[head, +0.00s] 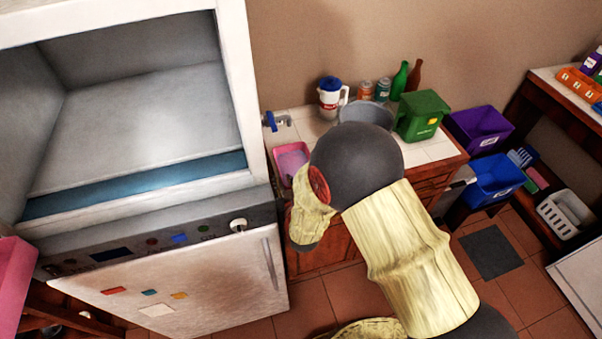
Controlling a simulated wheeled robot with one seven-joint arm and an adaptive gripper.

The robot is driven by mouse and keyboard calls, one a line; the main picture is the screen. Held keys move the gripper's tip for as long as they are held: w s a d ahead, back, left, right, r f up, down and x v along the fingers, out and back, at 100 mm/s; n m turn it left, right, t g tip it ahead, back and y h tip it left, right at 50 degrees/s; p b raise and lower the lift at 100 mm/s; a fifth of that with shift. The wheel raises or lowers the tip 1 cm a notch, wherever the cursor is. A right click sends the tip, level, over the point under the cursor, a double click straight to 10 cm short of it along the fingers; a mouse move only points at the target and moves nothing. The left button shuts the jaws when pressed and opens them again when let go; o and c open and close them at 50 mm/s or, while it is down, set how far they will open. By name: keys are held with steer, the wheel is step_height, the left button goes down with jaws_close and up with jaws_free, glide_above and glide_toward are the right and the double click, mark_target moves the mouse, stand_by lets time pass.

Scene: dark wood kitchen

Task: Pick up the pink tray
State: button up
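A pink tray (291,158) lies on the white-tiled counter, just right of the large white appliance. Its lower right part is hidden behind my arm. My arm, with a dark grey round joint and pale yellow covers, reaches in from the bottom right and bends down in front of the counter. My gripper's fingers cannot be made out; they are hidden by the arm. I cannot tell whether anything touches the tray.
A white appliance (235,90) with an open compartment fills the left. A faucet (277,121), white-and-blue pitcher (331,98), grey basin (365,113), green bin (422,115) and bottles (399,80) crowd the counter. Purple (479,128) and blue (494,181) bins stand right. A pink object (12,283) shows at the left edge.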

steer(key=x, duration=0.7)
steer(key=shift+b, duration=0.4)
steer(key=shift+c, duration=0.5)
jaws_close()
